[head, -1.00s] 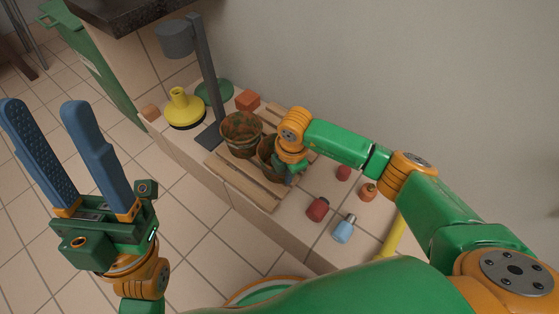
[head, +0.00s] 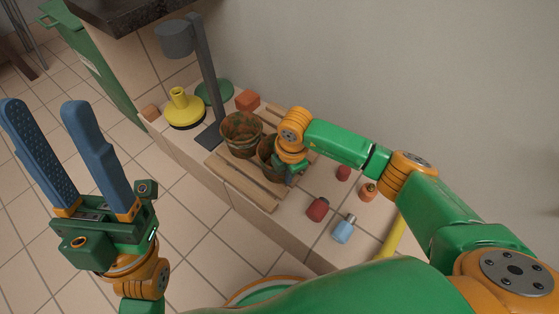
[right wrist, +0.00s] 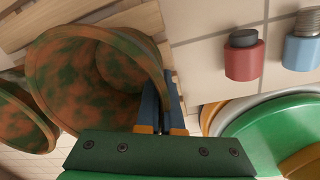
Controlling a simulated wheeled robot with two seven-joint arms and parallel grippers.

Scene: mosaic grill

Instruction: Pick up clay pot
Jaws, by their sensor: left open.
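Two brown-green mottled clay pots stand on the wooden slats. The left clay pot (head: 241,131) stands free; it also shows at the left edge of the right wrist view (right wrist: 22,118). The right clay pot (head: 266,150) is partly hidden behind my right arm in the head view. It fills the left middle of the right wrist view (right wrist: 60,80), tilted in the picture. My right gripper (right wrist: 164,100) has its blue fingers close together on this pot's wall, one inside and one outside the rim. My left gripper (head: 40,155) is open and empty, over the floor.
A red bottle (head: 317,209), a blue bottle (head: 344,230) and small red and orange items lie right of the slats (head: 240,185). A wall closes the back.

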